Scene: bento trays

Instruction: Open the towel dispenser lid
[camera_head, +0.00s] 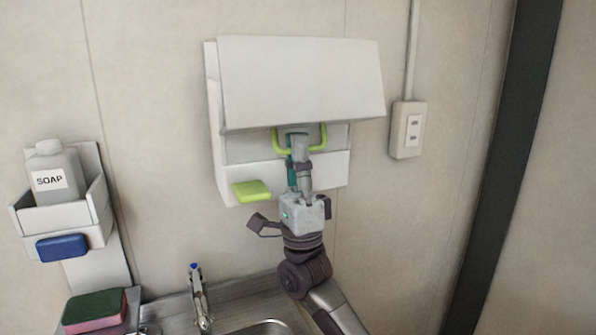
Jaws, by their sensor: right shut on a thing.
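The white towel dispenser (221,183) is mounted on the wall. Its lid (300,80) is tilted outward at the bottom, with a gap between it and the dispenser's lower front. A yellow-green handle (323,137) hangs at the lid's lower edge. My right gripper (297,142) reaches up from below and is shut on the handle. The fingertips partly cover the handle's middle. A yellow-green tab (251,191) is on the dispenser's lower front, left of my right gripper. My left gripper does not show.
A soap bottle (56,172) stands in a white wall holder (97,197) with a blue tab at the left. A sponge (94,308), a tap (199,298) and a sink (265,327) are below. An outlet (408,130) is right of the dispenser.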

